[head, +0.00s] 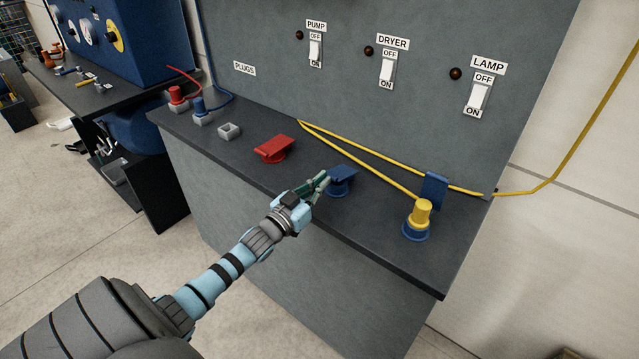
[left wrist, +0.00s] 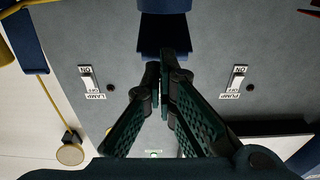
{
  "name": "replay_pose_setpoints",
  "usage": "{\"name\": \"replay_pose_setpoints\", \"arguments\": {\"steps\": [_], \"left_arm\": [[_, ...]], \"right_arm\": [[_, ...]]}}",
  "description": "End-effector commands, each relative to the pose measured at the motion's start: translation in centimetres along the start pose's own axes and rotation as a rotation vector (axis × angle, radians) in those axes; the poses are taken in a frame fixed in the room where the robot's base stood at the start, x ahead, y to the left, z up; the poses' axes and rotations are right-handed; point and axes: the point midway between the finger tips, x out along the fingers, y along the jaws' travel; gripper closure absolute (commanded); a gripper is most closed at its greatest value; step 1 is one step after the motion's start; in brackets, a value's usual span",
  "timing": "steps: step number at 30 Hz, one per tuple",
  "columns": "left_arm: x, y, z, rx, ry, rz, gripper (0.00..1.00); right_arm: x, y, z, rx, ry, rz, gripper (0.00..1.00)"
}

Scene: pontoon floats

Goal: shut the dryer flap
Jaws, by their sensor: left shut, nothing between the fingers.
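The middle blue socket (head: 340,187) stands on the dark ledge, in line with the DRYER switch. Its blue flap (head: 345,174) lies low over the socket top; I cannot tell whether it is fully down. The flap also shows in the left wrist view (left wrist: 163,34), ahead of the fingertips. My left gripper (head: 325,179) is shut and empty, with its tips at the flap's left side in the head view. In the left wrist view the gripper (left wrist: 163,65) has its tips close to the flap's edge; contact cannot be told. My right gripper is not in view.
A red flapped socket (head: 273,149) is left of the blue one. A yellow plug (head: 419,214) sits in the right blue socket, whose flap (head: 434,188) stands up. A yellow cable (head: 370,165) crosses the ledge behind. The DRYER switch (head: 387,68) is on the panel.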

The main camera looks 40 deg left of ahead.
Motion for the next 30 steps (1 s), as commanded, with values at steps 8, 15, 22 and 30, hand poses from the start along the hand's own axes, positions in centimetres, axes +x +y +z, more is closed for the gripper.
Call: {"name": "replay_pose_setpoints", "arguments": {"steps": [8, 15, 22, 30], "left_arm": [[0.0, 0.0, 0.0, 0.000, -0.001, 0.000, 1.00], [0.0, 0.0, 0.0, 0.000, -0.001, 0.000, 1.00], [0.0, 0.0, 0.0, 0.000, -0.001, 0.000, 1.00], [-0.2, 0.3, -1.5, -0.001, -0.001, 0.006, 1.00]], "right_arm": [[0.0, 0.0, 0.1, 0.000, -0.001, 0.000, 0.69], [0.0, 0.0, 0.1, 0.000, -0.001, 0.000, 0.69], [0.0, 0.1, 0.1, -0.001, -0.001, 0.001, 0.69], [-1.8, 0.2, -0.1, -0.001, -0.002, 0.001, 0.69]]}}
